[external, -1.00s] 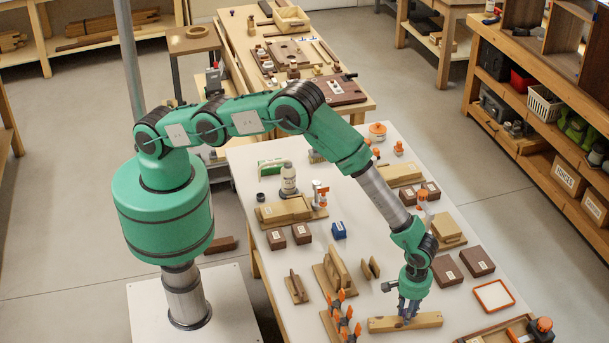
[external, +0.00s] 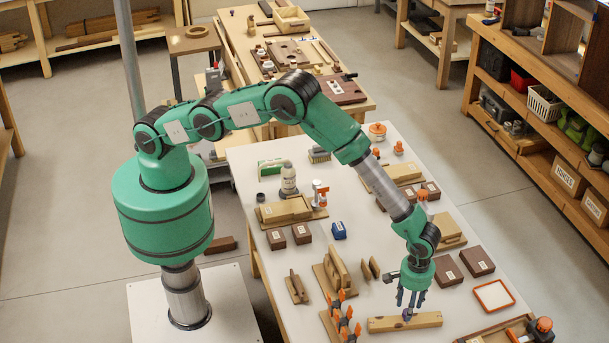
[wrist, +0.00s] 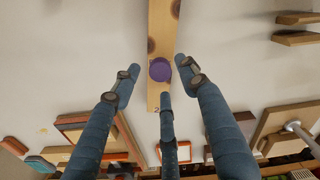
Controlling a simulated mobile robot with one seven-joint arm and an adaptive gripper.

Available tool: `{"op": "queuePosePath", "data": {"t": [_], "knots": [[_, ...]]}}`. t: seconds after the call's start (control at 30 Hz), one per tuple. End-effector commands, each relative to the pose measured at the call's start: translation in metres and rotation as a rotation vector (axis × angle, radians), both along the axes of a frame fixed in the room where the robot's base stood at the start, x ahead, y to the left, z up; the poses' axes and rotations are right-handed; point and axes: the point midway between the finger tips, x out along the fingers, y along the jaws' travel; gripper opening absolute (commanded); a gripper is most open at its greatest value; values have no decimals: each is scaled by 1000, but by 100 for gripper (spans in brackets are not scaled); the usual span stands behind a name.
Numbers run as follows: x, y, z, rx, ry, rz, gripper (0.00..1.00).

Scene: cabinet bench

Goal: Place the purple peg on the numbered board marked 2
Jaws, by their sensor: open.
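The purple peg (wrist: 160,69) sits on a long pale wooden board (wrist: 163,25) in the wrist view, close to a mark that reads 2 (wrist: 157,109). In the external view the peg (external: 407,315) is a small purple spot near the middle of the board (external: 428,319). I cannot tell how deep the peg sits. My gripper (external: 411,300) is open and empty just above the peg, its three fingers pointing down. In the wrist view the fingers of my gripper (wrist: 158,80) spread around the peg, apart from it.
Orange-topped clamps (external: 342,318) stand left of the board. A wooden fixture (external: 336,272) is behind it. Dark brown boxes (external: 447,271) and an orange-rimmed tray (external: 494,296) lie to the right.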

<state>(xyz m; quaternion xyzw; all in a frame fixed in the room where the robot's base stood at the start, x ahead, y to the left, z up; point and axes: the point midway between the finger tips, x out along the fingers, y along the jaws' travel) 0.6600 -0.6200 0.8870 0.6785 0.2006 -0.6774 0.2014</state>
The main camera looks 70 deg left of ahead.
Motion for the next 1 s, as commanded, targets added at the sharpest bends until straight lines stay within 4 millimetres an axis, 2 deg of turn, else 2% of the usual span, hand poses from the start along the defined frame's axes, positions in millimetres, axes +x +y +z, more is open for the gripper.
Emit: {"op": "queuePosePath", "data": {"t": [0.3,0.5,0.7,1.0], "knots": [[0,0,50,-1,-1,0,43],[0,0,72,-1,-1,0,43],[0,0,82,0,0,0,43],[0,0,83,0,0,0,43]]}}
